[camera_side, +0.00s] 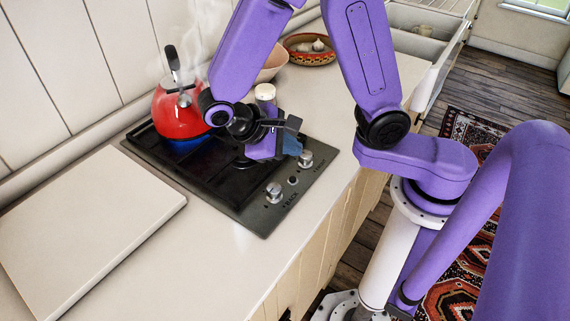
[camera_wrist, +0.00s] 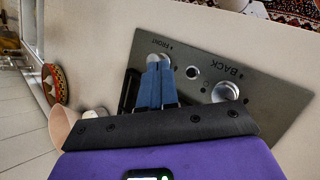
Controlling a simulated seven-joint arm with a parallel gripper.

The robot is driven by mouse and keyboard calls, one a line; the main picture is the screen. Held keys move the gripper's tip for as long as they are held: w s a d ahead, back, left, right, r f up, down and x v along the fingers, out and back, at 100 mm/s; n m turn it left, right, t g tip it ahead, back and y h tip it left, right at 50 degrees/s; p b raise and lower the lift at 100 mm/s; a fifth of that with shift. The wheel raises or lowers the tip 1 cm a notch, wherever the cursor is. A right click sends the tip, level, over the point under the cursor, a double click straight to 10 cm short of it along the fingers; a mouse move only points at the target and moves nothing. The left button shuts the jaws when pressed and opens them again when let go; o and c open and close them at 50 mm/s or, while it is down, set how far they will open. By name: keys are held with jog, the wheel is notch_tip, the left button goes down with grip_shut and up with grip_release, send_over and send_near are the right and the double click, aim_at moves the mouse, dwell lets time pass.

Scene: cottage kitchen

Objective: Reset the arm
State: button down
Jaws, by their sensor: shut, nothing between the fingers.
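My arm is purple, and my gripper (camera_side: 293,146) hangs low over the right part of the black stove. Its blue fingers are together, with nothing between them. In the wrist view, my gripper (camera_wrist: 158,72) has its fingertips at the stove's front knob, partly covering it; I cannot tell whether they touch. The front knob (camera_side: 306,158) shows in the side view just past the fingers. The back knob (camera_side: 274,192) stands apart from them and also shows in the wrist view (camera_wrist: 226,92).
A red kettle (camera_side: 178,112) steams over a blue flame on the stove (camera_side: 262,216). A pale board (camera_side: 85,225) lies at left. A white-topped shaker (camera_side: 265,93), pink bowl (camera_side: 272,66) and patterned bowl (camera_side: 310,54) stand behind my gripper. The front counter strip is clear.

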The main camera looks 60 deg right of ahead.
jog(key=s+d+r+n+t+y, duration=0.1)
jog(key=s+d+r+n+y, duration=0.1)
jog(key=s+n+y, duration=0.2)
jog(key=s+d+r+n+t+y, duration=0.2)
jog(key=s+n+y, duration=0.2)
jog(key=s, duration=0.3)
jog(key=shift+s+r+t, duration=0.25)
jog(key=shift+r+t, duration=0.05)
jog(key=shift+r, duration=0.1)
